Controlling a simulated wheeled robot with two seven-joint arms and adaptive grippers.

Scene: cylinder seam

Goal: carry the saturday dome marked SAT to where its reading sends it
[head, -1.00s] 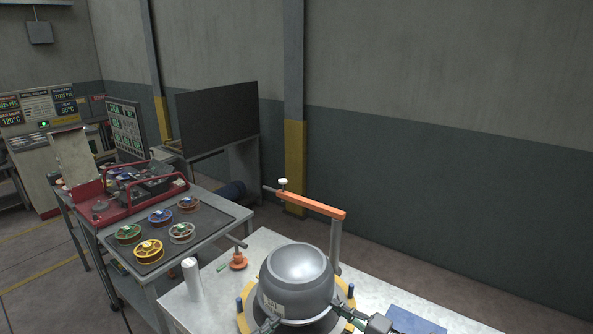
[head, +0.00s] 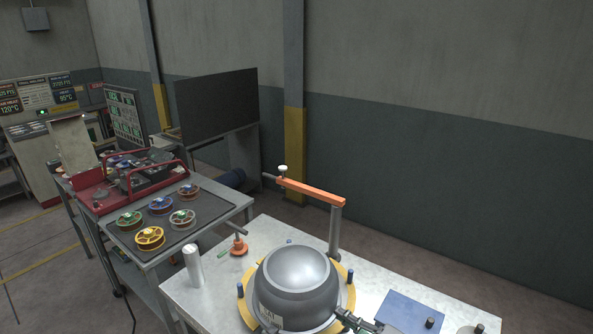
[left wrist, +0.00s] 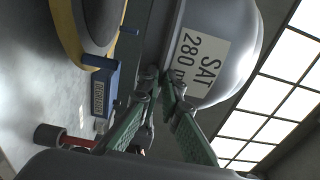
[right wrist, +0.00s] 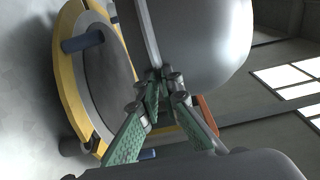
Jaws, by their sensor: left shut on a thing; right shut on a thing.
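The saturday dome (head: 297,280) is a smooth grey metal shell. The left wrist view shows the dome (left wrist: 235,30) with a white label reading "SAT" and "280 m", its end cut off. My left gripper (left wrist: 163,92) is shut on the dome's rim beside the label; in the head view it is mostly cut off at the bottom edge. My right gripper (right wrist: 165,85) is shut on the opposite side of the rim; it also shows in the head view (head: 343,317). Both wrist views show the dome apart from the yellow ring fixture (right wrist: 64,62) with its grey centre.
The fixture has blue pegs (head: 240,290) and stands on a metal bench (head: 215,268). An orange-armed post (head: 312,192) rises behind the dome. A white cylinder (head: 193,266) and a blue mat (head: 405,312) flank it. A cart (head: 208,222) with coloured reels stands left.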

